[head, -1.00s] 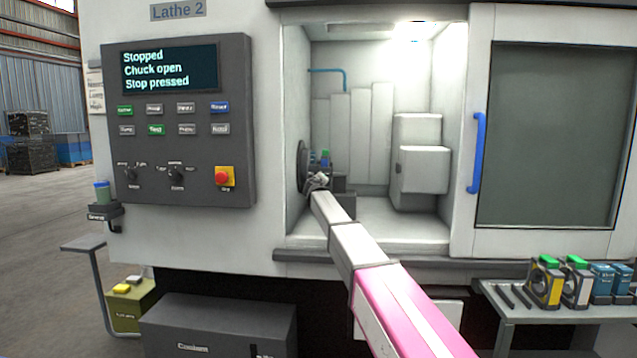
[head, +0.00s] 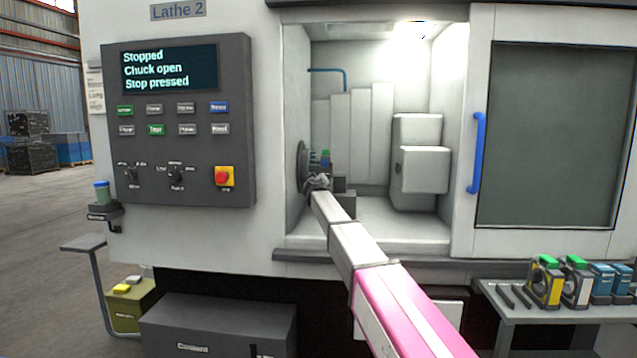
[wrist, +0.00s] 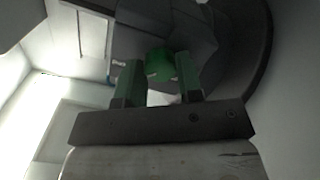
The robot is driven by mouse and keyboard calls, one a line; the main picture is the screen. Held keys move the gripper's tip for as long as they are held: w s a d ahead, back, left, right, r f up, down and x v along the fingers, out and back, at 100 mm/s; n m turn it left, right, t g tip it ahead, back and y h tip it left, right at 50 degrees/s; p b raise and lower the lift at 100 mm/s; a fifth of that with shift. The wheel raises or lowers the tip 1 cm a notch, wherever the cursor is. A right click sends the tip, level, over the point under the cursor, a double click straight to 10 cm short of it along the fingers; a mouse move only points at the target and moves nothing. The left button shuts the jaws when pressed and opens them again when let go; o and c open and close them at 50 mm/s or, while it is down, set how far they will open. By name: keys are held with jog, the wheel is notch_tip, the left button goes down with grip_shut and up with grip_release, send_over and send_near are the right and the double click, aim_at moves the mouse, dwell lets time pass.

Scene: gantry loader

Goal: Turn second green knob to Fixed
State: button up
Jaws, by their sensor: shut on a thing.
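A green knob (wrist: 160,65) shows in the wrist view at the dark chuck area, between the two fingertips of my gripper (wrist: 159,80). The fingers are shut on it, one on each side. In the head view my gripper (head: 318,181) is inside the lathe opening, beside the chuck (head: 302,165) on the left wall. A small green spot (head: 325,153) shows just above the gripper there. A small pale label (wrist: 118,63) lies left of the knob in the wrist view, too small to read. The knob's setting cannot be told.
The control panel (head: 180,120) is left of the opening; its screen reads Stopped, Chuck open, Stop pressed. A white block (head: 424,170) stands inside at the right. The door (head: 545,130) with a blue handle (head: 477,152) is to the right. A side table (head: 560,314) holds several green-topped and blue items.

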jog(key=o, duration=0.9)
jog(key=s, duration=1.1)
jog(key=shift+a, duration=0.2)
